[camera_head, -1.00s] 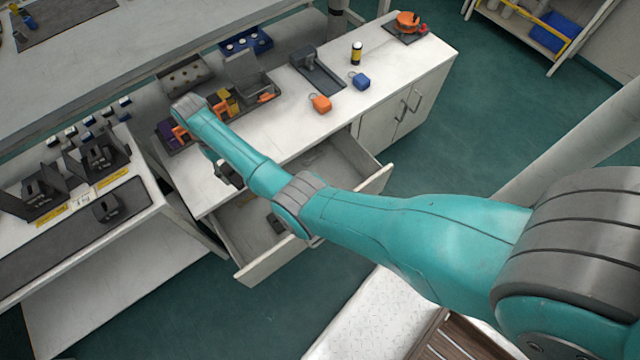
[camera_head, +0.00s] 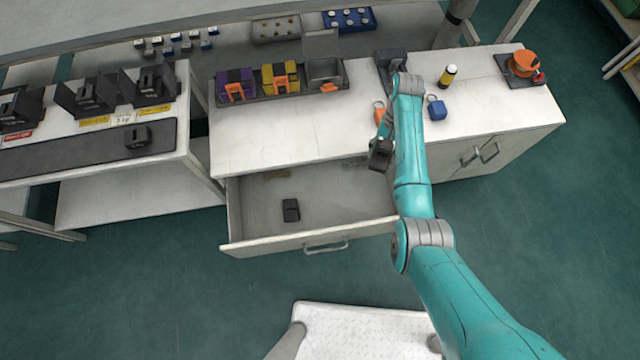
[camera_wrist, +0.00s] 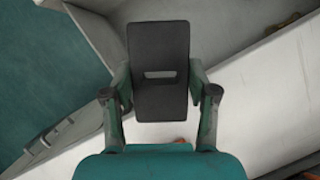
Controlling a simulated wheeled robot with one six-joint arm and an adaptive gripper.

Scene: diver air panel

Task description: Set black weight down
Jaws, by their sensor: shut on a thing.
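My gripper (camera_wrist: 160,92) is shut on a black weight (camera_wrist: 158,45), a dark block with a slot, with one finger at each side. In the head view the held weight (camera_head: 380,155) hangs near the front edge of the white counter (camera_head: 250,145), close to the right end of the open drawer (camera_head: 245,195). The gap below it cannot be judged. A second black block (camera_head: 291,210) lies in the drawer. Another black block (camera_head: 138,140) sits on the dark mat (camera_head: 60,155) of the left bench.
Purple (camera_head: 236,86) and yellow (camera_head: 281,78) boxes stand on the counter's back left. A blue tag (camera_head: 437,109), an orange tag (camera_head: 379,114), a yellow-black cylinder (camera_head: 447,76) and an orange item (camera_head: 522,63) are at the right. The counter's middle is clear.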

